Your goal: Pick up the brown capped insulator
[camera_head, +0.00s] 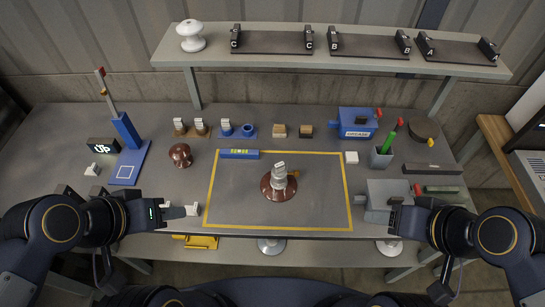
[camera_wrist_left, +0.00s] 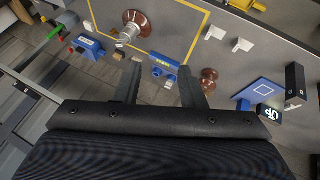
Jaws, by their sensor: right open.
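The brown capped insulator (camera_head: 268,187) stands on the grey table inside the yellow outline, its light grey metal cap on top. It also shows in the left wrist view (camera_wrist_left: 142,22), at the upper left, beyond the fingers. My left gripper (camera_head: 180,211) is left of the outline, well apart from the insulator. Its two fingers (camera_wrist_left: 160,88) are spread with nothing held between them. My right gripper (camera_head: 384,206) is at the right, by a grey box, open and apart from the insulator.
A smaller brown insulator (camera_head: 180,155) stands left of the outline. A blue level-like block (camera_head: 239,154) lies at the outline's back edge. The grey box (camera_head: 388,189) is right of it. A shelf (camera_head: 330,65) with a white insulator (camera_head: 190,36) spans the back.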

